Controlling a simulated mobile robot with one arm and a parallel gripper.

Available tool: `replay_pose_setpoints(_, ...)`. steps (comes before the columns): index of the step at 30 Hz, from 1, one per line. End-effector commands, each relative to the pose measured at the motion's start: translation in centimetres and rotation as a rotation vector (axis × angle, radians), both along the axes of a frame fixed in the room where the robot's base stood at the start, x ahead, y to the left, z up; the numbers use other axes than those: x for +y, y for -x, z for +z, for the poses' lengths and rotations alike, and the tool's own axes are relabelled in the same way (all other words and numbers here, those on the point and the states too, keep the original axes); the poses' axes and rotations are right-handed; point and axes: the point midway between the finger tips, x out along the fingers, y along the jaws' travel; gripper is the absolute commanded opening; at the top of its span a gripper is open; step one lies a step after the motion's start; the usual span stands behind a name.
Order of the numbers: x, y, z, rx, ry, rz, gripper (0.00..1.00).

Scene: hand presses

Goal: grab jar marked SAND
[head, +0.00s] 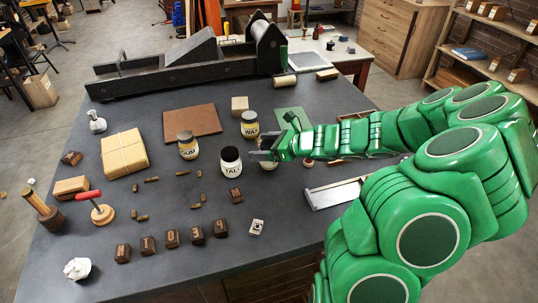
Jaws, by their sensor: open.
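My gripper (262,153) is open at the middle of the dark table, at the end of my green arm. A small pale jar or pot (268,165) shows partly just under the gripper; its label cannot be read, and I cannot tell whether the fingers are around it. No label reading SAND is legible. Three jars with labels stand upright left of the gripper: a black-lidded white jar marked TALC (231,162), a jar that seems to read GUM (188,146), and a jar that seems to read WAX (250,125).
The table (190,270) holds a wrapped paper parcel (124,154), a brown board (192,121) and a red-handled stamp (97,206). Dark letter blocks (172,239) line the front. A long black press (185,72) spans the back. A metal-edged tray (335,192) lies beside my arm.

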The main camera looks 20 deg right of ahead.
Motion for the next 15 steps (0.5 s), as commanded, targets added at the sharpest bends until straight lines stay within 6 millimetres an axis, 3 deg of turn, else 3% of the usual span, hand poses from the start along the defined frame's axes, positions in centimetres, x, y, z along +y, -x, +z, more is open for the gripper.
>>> replay_pose_setpoints(6,0.0,-0.01,-0.03,0.0,0.0,0.0,0.85)
replay_pose_setpoints(15,0.0,0.0,-0.04,0.001,-0.001,0.0,0.4)
